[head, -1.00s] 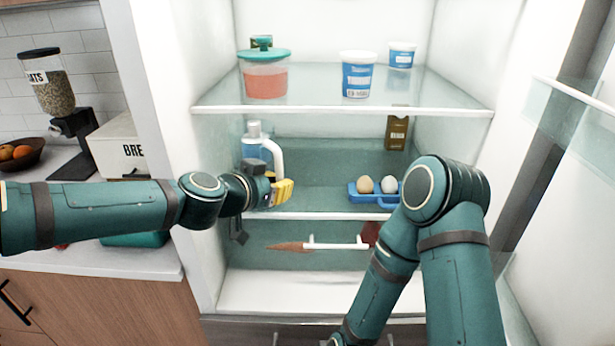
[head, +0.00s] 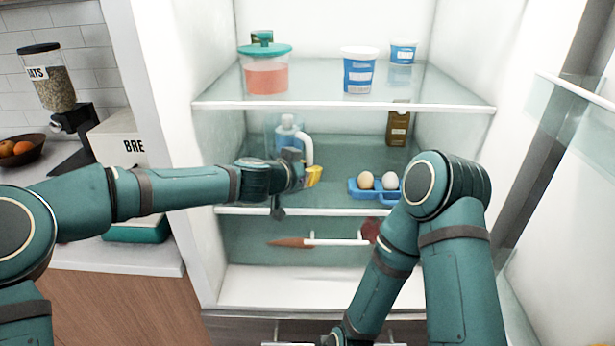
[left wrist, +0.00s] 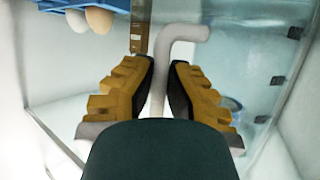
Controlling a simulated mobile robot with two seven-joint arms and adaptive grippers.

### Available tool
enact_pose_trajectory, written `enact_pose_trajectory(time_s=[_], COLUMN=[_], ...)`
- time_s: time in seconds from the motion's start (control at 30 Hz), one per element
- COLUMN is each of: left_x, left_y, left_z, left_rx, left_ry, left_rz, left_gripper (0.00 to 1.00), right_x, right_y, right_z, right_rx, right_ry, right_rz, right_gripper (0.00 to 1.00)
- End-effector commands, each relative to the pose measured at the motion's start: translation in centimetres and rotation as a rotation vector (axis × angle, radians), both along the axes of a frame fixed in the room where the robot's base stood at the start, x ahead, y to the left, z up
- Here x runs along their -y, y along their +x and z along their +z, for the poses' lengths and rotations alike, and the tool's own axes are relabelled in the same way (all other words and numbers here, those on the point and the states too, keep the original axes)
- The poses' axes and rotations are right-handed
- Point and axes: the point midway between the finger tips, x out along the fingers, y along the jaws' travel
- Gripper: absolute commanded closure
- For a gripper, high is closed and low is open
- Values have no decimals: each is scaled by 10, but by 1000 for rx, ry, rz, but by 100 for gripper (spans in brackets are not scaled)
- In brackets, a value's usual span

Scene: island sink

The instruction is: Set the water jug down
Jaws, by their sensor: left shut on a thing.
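The water jug (head: 287,133) has a clear bluish body, a grey-blue cap and a white handle. It stands upright on or just above the middle glass shelf of the open fridge, at its left side; the gap below it cannot be judged. My left gripper (head: 309,177) has yellow fingertips and is shut on the jug's handle. In the left wrist view the white handle (left wrist: 185,33) runs down between the two yellow-padded fingers (left wrist: 164,90). The jug's lower part is partly hidden by my left arm. My right arm is folded at the right, and its gripper is not clearly visible.
A blue egg tray (head: 358,193) with two eggs sits right of the jug on the middle shelf (head: 330,209). A brown carton (head: 398,127) stands behind it. The upper shelf (head: 345,107) holds tubs and a teal-lidded container (head: 266,78).

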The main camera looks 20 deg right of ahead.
Motion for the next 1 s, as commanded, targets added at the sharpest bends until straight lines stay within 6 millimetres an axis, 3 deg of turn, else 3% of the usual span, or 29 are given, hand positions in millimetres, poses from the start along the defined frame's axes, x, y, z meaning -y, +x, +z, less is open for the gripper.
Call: enact_pose_trajectory(time_s=[0.27, 0.3, 0.33, 0.37, 0.67, 1.0], left_x=[1, 0, 0, 0, -2, -41], left_y=[0, -1, -1, -1, -2, -34], left_z=[-3, -5, -4, -4, -3, 18], left_rx=[3, -1, -1, 0, 1, 4], left_ry=[-1, -1, -1, 0, 0, 2], left_rz=[-2, -1, -1, -1, 0, 1], left_gripper=[100, 79, 68, 66, 66, 66], right_x=[0, 0, 0, 0, 0, 0], right_y=[1, 1, 1, 1, 1, 0], right_z=[-2, -2, -2, -2, -2, -1], right_rx=[2, 2, 2, 2, 2, 1], right_ry=[0, 0, 0, 0, 0, 0], right_rz=[-1, -1, -1, 0, -1, 0], right_gripper=[53, 53, 53, 53, 53, 53])
